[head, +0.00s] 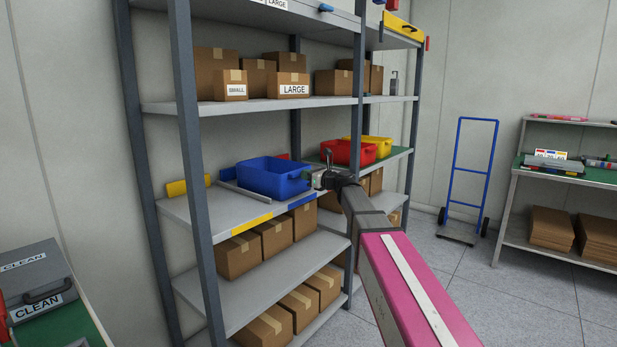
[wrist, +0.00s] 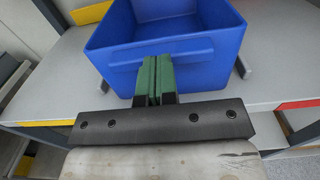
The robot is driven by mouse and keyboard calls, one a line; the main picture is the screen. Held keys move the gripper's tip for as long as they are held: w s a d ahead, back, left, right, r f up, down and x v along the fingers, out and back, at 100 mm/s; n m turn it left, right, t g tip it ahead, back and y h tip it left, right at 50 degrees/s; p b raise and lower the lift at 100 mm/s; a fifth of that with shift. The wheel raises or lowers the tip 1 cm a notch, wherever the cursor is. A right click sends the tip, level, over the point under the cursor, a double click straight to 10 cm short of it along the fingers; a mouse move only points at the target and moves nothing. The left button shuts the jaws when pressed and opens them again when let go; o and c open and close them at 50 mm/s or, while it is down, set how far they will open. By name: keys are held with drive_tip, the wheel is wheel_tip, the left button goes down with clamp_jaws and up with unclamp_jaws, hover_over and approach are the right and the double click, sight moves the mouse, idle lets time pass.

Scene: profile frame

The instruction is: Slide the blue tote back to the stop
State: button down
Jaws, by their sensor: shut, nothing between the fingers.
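The blue tote (head: 270,180) sits upright on the grey middle shelf, and its inside looks empty. In the wrist view the near wall and handle lip of the tote (wrist: 200,75) face me. My gripper (head: 316,180) is at the tote's near side. Its green fingertips (wrist: 155,62) are together, with nothing between them, and lie over the handle lip; I cannot tell whether they touch it. Grey guide rails (head: 245,192) lie on the shelf beside the tote. The stop behind the tote is mostly hidden, so the gap to it cannot be judged.
A yellow upright block (head: 187,187) stands at the shelf's back left. Red (head: 350,152) and yellow (head: 378,146) totes stand to the right past a rack post. A grey post (head: 187,140) stands at the left front. Cardboard boxes (head: 240,255) fill the shelf below.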

drive_tip(key=x, duration=0.8)
drive_tip(key=shift+w, duration=0.15)
